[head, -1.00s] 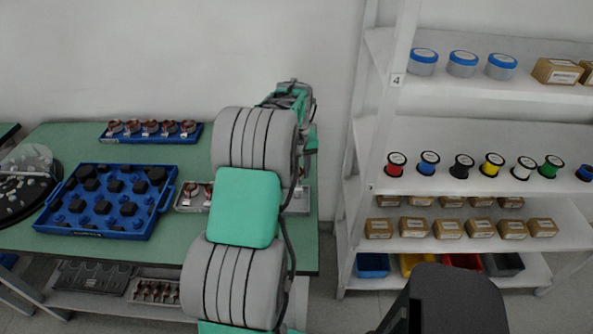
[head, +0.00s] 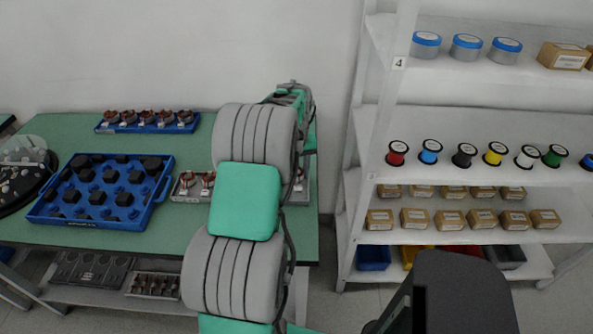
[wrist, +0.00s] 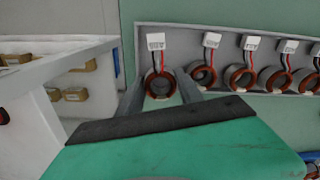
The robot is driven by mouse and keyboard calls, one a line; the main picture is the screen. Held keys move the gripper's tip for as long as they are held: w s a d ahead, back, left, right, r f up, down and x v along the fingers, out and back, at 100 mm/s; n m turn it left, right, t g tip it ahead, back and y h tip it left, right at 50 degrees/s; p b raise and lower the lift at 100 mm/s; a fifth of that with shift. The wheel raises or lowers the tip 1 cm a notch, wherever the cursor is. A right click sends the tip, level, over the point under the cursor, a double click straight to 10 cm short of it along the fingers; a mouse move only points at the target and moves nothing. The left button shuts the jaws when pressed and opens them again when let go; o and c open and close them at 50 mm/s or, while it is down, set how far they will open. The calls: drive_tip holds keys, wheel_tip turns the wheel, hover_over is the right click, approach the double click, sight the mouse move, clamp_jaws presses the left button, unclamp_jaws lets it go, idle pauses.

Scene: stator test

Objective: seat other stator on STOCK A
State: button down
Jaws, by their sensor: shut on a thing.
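My gripper (wrist: 161,80) is shut on a copper-wound stator (wrist: 160,90) with red and black leads and a white plug. The held stator is at the left end of a grey tray (wrist: 180,35) in the wrist view. I cannot tell whether it touches the tray floor. Several similar stators, such as one next to it (wrist: 203,75), sit in a row to its right. In the head view my arm hides the gripper and part of the grey tray (head: 186,199); two stators show left of the arm. No STOCK A label is readable.
A blue tray of several stators (head: 147,129) stands at the back of the green table (head: 190,235). A blue crate of black parts (head: 100,222) is left of the grey tray. A white shelf unit (head: 470,122) with spools and boxes stands to the right.

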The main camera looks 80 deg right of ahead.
drive_tip(key=shift+s+a, duration=0.1)
drive_tip(key=shift+a, duration=0.1)
drive_tip(key=shift+f, duration=0.1)
drive_tip(key=shift+f+b, duration=0.6)
drive_tip(key=shift+f, duration=0.25)
drive_tip(key=c, duration=0.9)
unclamp_jaws()
drive_tip(key=shift+c, duration=0.2)
drive_tip(key=shift+r+p, duration=1.65)
drive_tip(key=shift+r, duration=0.9)
drive_tip(key=shift+o, duration=0.4)
